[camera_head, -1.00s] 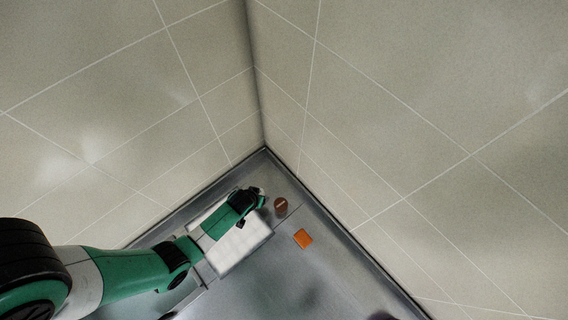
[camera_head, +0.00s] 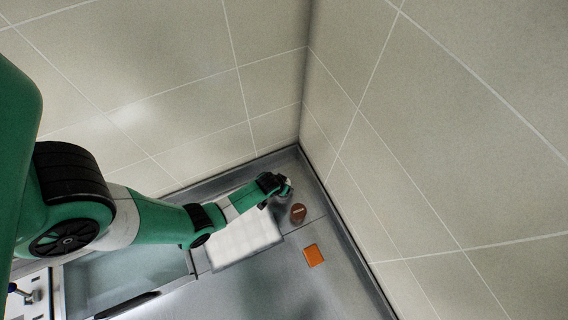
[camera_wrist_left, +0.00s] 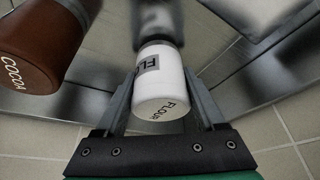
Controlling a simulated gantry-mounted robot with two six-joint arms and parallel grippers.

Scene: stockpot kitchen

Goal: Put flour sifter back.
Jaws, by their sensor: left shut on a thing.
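The flour sifter is a white cylinder (camera_wrist_left: 160,88) marked "FLOUR", with a dark part at its far end. In the left wrist view it sits between the two fingers of my left gripper (camera_wrist_left: 160,103), which is shut on it. In the head view my left gripper (camera_head: 286,187) is at the back corner of the counter, and the flour sifter there is small and mostly hidden. My right gripper is in neither view.
A brown cocoa container (camera_wrist_left: 35,42) stands close beside the flour sifter; it also shows in the head view (camera_head: 298,214). An orange square (camera_head: 313,255) lies on the metal counter (camera_head: 275,285). A white ribbed block (camera_head: 243,240) is beside my arm. Tiled walls meet behind.

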